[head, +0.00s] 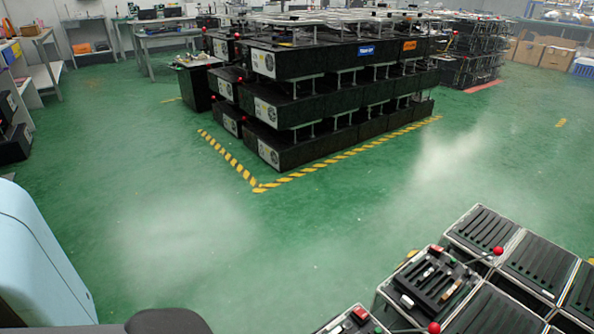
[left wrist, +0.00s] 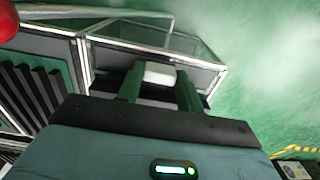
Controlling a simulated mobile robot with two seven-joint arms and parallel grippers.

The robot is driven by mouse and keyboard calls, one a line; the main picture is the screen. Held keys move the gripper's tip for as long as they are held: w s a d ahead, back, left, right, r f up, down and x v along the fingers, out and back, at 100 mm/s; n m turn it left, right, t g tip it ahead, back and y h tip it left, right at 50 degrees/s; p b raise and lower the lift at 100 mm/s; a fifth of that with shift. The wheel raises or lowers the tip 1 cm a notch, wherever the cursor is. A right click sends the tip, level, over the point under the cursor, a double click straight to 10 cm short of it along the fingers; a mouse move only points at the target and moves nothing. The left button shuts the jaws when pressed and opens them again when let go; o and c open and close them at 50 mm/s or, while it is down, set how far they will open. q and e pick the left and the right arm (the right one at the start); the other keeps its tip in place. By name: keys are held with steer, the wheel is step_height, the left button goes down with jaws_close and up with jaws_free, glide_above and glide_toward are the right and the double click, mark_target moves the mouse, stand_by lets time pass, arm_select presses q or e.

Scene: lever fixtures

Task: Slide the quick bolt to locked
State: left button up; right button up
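In the left wrist view, the two dark green fingers of my left gripper (left wrist: 159,80) stand apart. A white block (left wrist: 160,73), which may be the bolt's handle, shows between their tips in front of a dark, metal-framed fixture (left wrist: 105,56). The block nearly fills the gap; I cannot tell whether the fingers press on it. Which fixture this is in the head view is unclear. There, a framed black panel (head: 430,285) at the lower right carries small white and tan parts. I cannot make out the quick bolt's position. Neither gripper shows in the head view.
Slatted black panels (head: 481,229) with red knobs (head: 498,250) fill the lower right. A red ball (left wrist: 8,20) and slatted panel (left wrist: 28,88) are at left in the wrist view. Stacked black units (head: 300,104) stand behind yellow-black floor tape (head: 320,166). Green floor between is clear.

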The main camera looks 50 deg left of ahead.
arm_select(q)
jaws_close()
steer(key=w, duration=0.5)
steer(key=shift+d, duration=0.15)
steer(key=shift+w, duration=0.2)
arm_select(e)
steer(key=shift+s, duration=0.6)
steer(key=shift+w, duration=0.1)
arm_select(q)
steer(key=shift+o, duration=2.4)
jaws_free()
steer(key=shift+w, duration=0.1)
steer(key=shift+o, duration=1.6)
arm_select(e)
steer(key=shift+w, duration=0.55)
arm_select(q)
steer(key=shift+r, duration=0.1)
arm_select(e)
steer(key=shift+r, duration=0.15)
